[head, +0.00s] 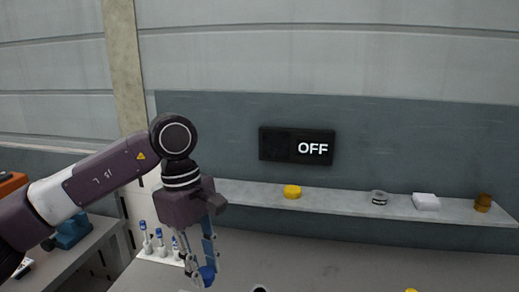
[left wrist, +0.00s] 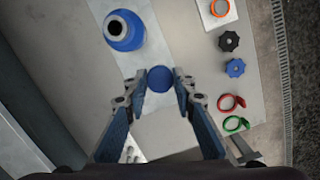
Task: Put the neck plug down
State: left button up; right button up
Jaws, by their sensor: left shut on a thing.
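My left gripper (head: 201,272) points down over the grey worktop (head: 325,262) in the head view, shut on the neck plug (head: 207,275), a small blue piece. In the left wrist view the plug (left wrist: 160,79) shows as a round blue disc between the two fingertips. Whether its underside touches anything is hidden. A blue cylinder (left wrist: 124,30) with a pale collar and a dark round opening is at the upper left of that view, apart from the plug. My right gripper is in neither view.
Right of the plug are an orange ring (left wrist: 220,8), a black knob (left wrist: 229,41), a blue knob (left wrist: 235,68), a red ring (left wrist: 231,102) and a green ring (left wrist: 236,124). Blue-topped bottles (head: 143,226) stand left of the gripper. A wall shelf (head: 335,203) runs behind.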

pick_arm(q)
jog(key=s+a+f+m+y, duration=0.1)
jog(key=s+a+f+m, duration=0.7)
jog(key=s+f+m, duration=0.3)
jog(key=shift+s+a+f+m+g+y, duration=0.3)
jog(key=shift+s+f+m, duration=0.1)
jog(key=shift+s+f, duration=0.4)
